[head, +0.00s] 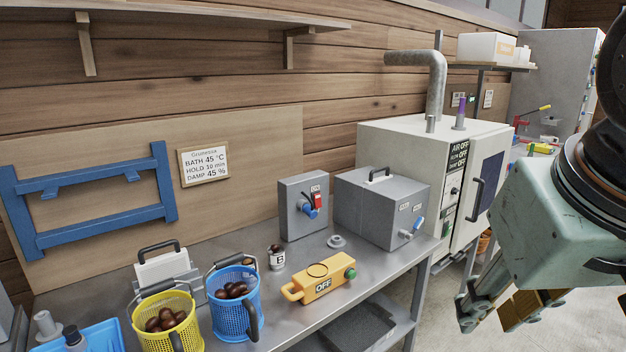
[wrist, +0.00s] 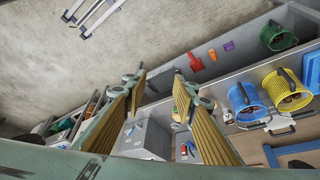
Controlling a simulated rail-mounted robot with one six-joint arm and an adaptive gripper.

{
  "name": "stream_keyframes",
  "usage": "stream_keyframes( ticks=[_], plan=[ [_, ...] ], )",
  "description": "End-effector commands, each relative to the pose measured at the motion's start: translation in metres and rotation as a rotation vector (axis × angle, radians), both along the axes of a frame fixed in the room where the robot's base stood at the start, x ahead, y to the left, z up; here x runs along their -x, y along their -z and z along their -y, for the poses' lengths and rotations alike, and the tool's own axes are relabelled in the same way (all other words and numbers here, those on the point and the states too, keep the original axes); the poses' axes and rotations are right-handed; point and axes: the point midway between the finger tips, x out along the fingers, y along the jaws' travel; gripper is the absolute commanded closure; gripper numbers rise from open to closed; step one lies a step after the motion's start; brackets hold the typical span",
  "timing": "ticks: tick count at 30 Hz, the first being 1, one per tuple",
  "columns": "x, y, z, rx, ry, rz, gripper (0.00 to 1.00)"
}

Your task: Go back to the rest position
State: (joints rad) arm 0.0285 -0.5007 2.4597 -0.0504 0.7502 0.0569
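My gripper (head: 500,310) hangs at the right of the head view, over the floor and to the right of the metal bench (head: 425,262). Its fingers point downward and are partly cut off from clear view by the gripper body. In the wrist view my gripper (wrist: 160,85) shows two ribbed yellow-brown fingers standing well apart. Nothing is seen held between them, and they touch nothing. The bench and the grey boxes lie below and beyond the fingers in that view.
On the bench are a yellow basket (head: 140,325) and a blue basket (head: 225,318) of chestnuts, a yellow control box (head: 322,284) and a grey box (head: 375,212). A white oven cabinet (head: 400,145) stands behind, left of my arm. Bare floor (wrist: 50,45) shows in the wrist view.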

Motion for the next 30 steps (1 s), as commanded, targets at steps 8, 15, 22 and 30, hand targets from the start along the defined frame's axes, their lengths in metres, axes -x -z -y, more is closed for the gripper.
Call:
stream_keyframes(
  ticks=[8,15,22,30],
  plan=[
    [0.059,0.01,-0.016,-0.018,-0.045,-0.067,0.74],
    [0.077,0.014,-0.02,-0.024,-0.06,-0.09,0.74],
    [0.078,0.014,-0.02,-0.024,-0.06,-0.091,0.74],
    [0.078,0.014,-0.02,-0.024,-0.06,-0.091,0.74]
  ],
)
